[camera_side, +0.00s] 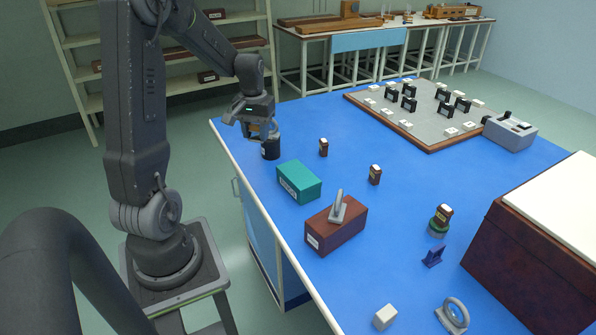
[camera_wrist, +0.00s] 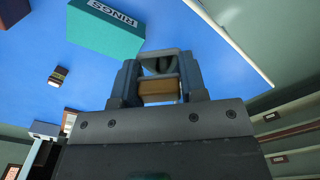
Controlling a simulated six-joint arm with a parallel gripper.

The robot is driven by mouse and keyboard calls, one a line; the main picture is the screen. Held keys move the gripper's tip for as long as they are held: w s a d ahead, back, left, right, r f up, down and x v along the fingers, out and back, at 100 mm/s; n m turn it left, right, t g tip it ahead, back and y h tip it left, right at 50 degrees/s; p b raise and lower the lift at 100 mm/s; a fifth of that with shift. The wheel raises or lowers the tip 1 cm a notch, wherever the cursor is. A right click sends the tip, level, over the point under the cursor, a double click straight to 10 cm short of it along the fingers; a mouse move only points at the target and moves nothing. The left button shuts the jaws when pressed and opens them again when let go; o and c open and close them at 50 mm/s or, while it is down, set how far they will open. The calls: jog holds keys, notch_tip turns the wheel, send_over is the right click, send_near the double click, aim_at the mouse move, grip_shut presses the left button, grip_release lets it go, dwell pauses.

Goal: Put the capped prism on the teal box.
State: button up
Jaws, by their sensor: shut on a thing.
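The teal box (camera_side: 299,182) lies on the blue bench top; in the wrist view its label reads RINGS (camera_wrist: 106,33). My gripper (camera_side: 261,128) is at the bench's far left corner, beyond the teal box. It is shut on a small tan-brown piece (camera_wrist: 159,90), which I take to be the capped prism; the fingers hide much of it. A black cylinder (camera_side: 270,149) stands directly below the gripper. I cannot tell whether the held piece touches it.
Small dark blocks (camera_side: 323,147) (camera_side: 375,174) stand right of the teal box; another (camera_side: 443,214) sits on a round green-topped stand. A maroon box (camera_side: 336,231) carrying a tilted grey piece (camera_side: 338,207) is nearer the camera. A large dark red case (camera_side: 532,255) fills the right.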

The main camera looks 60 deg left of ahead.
send_over(297, 175)
notch_tip(297, 175, down, 7)
jog(key=shift+w+r, duration=0.15)
jog(key=shift+f, duration=1.95)
jog(key=shift+f, duration=0.1)
jog(key=o, duration=0.9)
jog(key=shift+o, duration=0.2)
